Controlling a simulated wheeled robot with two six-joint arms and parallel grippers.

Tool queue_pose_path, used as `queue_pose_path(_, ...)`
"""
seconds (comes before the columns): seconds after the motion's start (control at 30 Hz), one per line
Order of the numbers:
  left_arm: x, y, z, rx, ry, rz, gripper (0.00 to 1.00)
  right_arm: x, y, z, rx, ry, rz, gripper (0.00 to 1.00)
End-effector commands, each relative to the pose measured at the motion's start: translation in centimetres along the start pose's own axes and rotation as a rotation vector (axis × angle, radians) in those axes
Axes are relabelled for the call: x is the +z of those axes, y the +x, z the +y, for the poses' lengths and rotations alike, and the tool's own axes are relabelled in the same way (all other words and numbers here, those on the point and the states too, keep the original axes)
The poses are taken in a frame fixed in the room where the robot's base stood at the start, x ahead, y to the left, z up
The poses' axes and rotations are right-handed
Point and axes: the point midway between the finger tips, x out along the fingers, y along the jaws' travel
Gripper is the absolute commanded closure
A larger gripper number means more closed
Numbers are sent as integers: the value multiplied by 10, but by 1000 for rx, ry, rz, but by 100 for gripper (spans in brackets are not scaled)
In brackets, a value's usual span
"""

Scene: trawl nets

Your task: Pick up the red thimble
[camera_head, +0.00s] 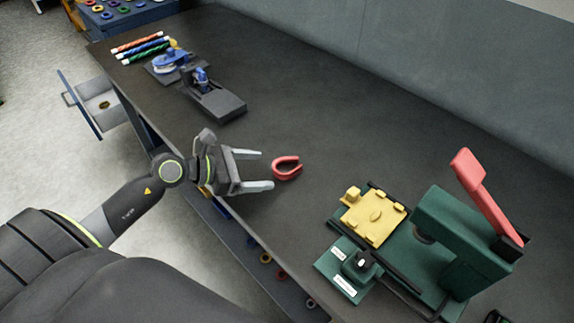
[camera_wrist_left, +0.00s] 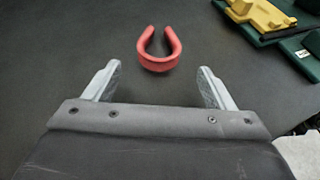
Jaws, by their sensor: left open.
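The red thimble (camera_head: 287,172) is a U-shaped piece lying on the dark bench top, near the middle of the head view. In the left wrist view it lies just beyond the fingertips (camera_wrist_left: 159,62), its rounded end toward the gripper and its open end away. My left gripper (camera_head: 265,170) is open and empty, with its two pale fingers pointing at the thimble. In the left wrist view the fingers (camera_wrist_left: 157,72) stand either side of the line to the thimble. A small gap seems to separate them from it. My right gripper is not in view.
A green press (camera_head: 450,236) with a red lever (camera_head: 487,197) stands at the right, beside a yellow fixture plate (camera_head: 374,219). Blue and grey tools (camera_head: 212,98) and coloured rope pieces (camera_head: 142,48) lie at the far left. The bench behind the thimble is clear.

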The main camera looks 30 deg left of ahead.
Motion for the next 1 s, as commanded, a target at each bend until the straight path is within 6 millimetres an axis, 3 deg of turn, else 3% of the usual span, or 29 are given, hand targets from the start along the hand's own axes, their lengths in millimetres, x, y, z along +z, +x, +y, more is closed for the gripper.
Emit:
queue_pose_path(0.4,7,42,1,0,-3,-3,23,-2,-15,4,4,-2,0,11)
queue_pose_path(0.73,6,47,1,0,0,0,23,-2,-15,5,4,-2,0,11)
queue_pose_path(1.0,6,47,1,0,0,-1,55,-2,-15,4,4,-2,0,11)
